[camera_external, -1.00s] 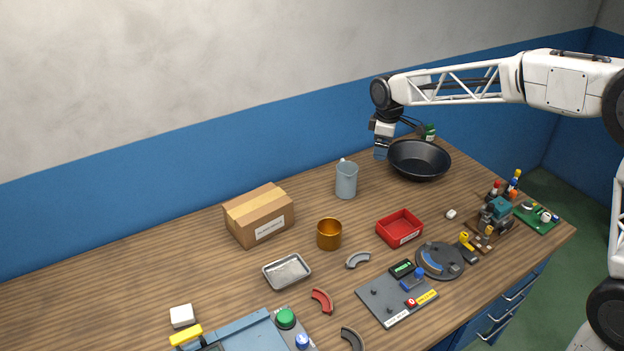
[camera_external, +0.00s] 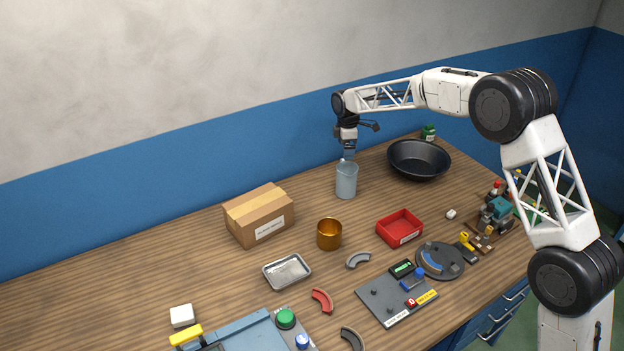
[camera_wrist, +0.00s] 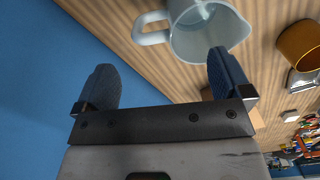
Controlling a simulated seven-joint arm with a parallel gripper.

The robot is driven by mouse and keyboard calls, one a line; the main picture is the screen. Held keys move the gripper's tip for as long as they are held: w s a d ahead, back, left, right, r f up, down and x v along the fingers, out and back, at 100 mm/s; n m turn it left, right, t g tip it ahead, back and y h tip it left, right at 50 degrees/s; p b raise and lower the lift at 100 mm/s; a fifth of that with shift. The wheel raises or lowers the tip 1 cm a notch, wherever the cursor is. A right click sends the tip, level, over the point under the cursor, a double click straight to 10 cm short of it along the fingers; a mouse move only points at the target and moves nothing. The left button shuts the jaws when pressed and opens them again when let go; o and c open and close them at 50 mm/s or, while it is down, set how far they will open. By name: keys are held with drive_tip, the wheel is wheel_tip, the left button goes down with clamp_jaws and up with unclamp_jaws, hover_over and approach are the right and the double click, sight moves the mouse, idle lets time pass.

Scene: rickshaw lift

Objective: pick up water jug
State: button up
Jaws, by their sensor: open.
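The water jug (camera_external: 346,183) is a pale blue-grey, see-through cylinder standing upright on the wooden table, towards the back. In the wrist view the jug (camera_wrist: 207,32) shows at the top, its open mouth facing me and its handle (camera_wrist: 150,28) pointing left. My gripper (camera_external: 348,156) is just above the jug's rim in the external view. In the wrist view my gripper (camera_wrist: 165,80) has its two blue fingers spread wide, with nothing between them. The right fingertip appears close to the jug's rim; I cannot tell whether it touches.
A black pan (camera_external: 419,160) stands right of the jug. An orange cup (camera_external: 329,234) is in front, a cardboard box (camera_external: 259,215) to the left and a red tray (camera_external: 400,229) to the front right. The blue wall (camera_wrist: 50,110) is close behind.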

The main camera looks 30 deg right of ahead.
sight(343, 163)
drive_tip(key=shift+w+d+f, duration=0.1)
drive_tip(key=shift+w+f, duration=0.45)
drive_tip(key=shift+f, duration=1.25)
drive_tip(key=shift+f, duration=2.6)
drive_tip(key=c, duration=1.3)
drive_tip(key=shift+r, duration=0.35)
